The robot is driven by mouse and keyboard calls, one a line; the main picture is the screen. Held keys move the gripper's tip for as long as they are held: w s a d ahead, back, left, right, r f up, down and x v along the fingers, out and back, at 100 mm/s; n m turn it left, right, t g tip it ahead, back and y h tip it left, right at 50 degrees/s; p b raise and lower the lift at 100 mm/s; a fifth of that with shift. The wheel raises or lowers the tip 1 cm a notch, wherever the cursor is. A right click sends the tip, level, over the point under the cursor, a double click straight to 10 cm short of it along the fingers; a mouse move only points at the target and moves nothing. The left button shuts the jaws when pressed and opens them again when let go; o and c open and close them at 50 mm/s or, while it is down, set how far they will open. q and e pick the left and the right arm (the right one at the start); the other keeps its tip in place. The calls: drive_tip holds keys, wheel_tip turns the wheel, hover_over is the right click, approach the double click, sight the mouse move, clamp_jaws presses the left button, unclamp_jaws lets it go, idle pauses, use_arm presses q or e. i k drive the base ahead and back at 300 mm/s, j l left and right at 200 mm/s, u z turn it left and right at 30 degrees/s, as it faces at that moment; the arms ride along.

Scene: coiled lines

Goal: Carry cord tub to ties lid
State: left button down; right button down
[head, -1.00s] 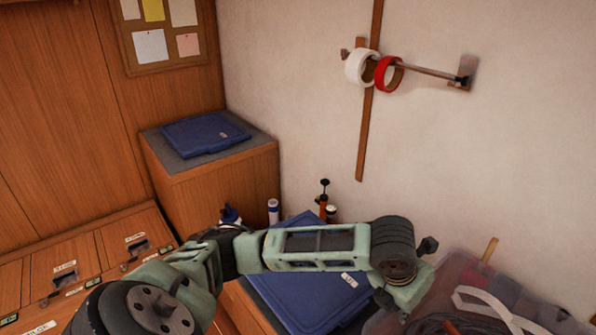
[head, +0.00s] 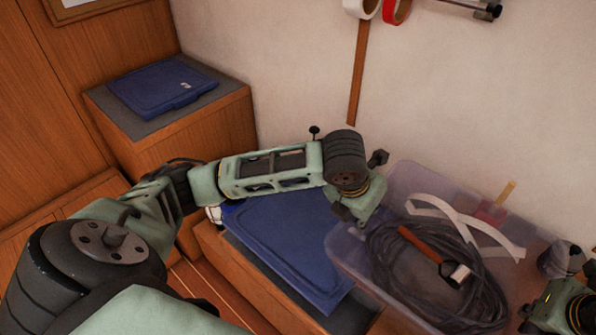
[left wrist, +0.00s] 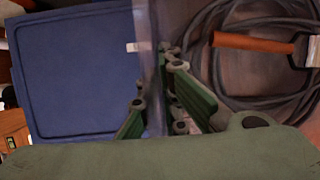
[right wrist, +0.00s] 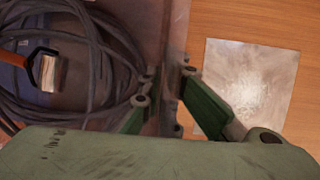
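The cord tub (head: 345,245) is a clear plastic tub at the right of the head view. It holds a coil of dark cord (head: 385,262), an orange-handled tool and white strips. My left gripper (left wrist: 158,90) is shut on the tub's left wall. My right gripper (right wrist: 165,88) is shut on the opposite wall; in the head view its arm shows at the lower right corner. One blue lid (head: 285,245) lies flat just left of the tub, partly behind my left arm. Another blue lid (head: 160,85) lies on the back-left cabinet. I cannot read their labels, so which is the ties lid is unclear.
The wooden cabinet (head: 195,125) with a grey top stands at the back left. The pale wall (head: 270,50) rises behind, with a wooden strip and tape rolls on a rod. A pale square sheet (right wrist: 240,85) lies on wood beyond the tub's right wall.

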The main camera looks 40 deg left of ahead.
sight(310, 222)
drive_tip(key=j, duration=1.75)
drive_tip(key=i, duration=0.05)
